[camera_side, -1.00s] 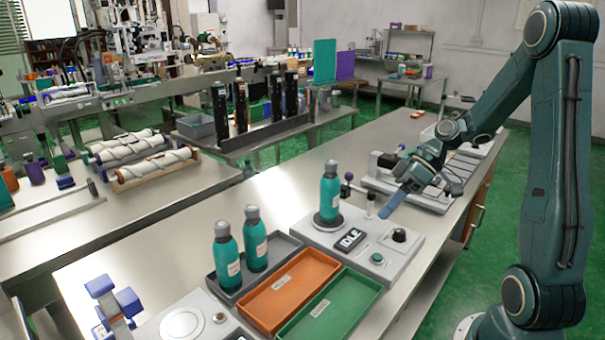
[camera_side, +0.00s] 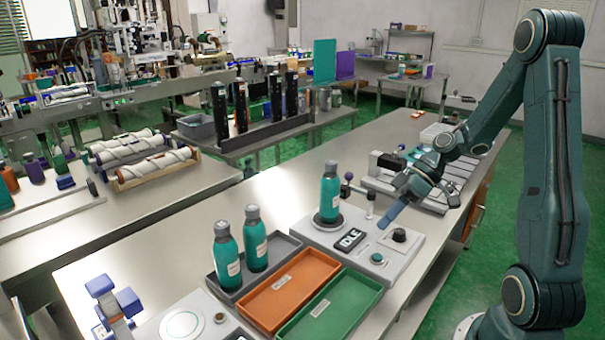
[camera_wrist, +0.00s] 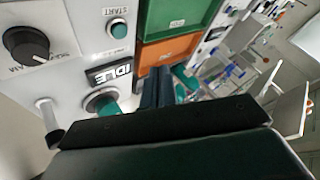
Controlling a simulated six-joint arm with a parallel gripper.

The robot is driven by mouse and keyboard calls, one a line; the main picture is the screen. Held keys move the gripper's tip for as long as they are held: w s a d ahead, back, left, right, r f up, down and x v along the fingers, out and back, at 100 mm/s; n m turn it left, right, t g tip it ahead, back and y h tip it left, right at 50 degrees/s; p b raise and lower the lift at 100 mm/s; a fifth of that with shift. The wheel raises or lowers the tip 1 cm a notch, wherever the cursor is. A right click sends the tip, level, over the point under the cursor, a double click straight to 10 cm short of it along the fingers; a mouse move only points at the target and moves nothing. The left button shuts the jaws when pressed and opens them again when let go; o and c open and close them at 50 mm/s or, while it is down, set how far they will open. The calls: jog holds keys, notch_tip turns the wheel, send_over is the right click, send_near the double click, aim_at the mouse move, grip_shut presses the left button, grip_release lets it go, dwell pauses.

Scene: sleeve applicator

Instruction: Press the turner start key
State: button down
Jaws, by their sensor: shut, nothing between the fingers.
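The turner start key (camera_side: 377,258) is a small round teal button on the front of the light grey turner unit. In the wrist view the key (camera_wrist: 118,29) sits beside the word START. The display (camera_side: 350,240) reads IDLE, and it also shows in the wrist view (camera_wrist: 110,74). A teal bottle (camera_side: 329,193) stands upright on the turner's round plate. My gripper (camera_side: 384,225) is shut and empty, in the air above the back of the unit, behind the key and apart from it. Its dark fingers also show in the wrist view (camera_wrist: 160,74).
A black knob (camera_side: 399,235) stands beside the key; a post with a purple ball (camera_side: 348,177) rises behind the bottle. An orange tray (camera_side: 290,290), a green tray (camera_side: 333,308) and a grey tray (camera_side: 228,292) with two teal bottles lie in front.

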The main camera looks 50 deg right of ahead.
aim_at(382, 255)
jog(key=shift+f, duration=3.1)
jog(key=shift+f, duration=0.1)
jog(key=shift+f, duration=0.3)
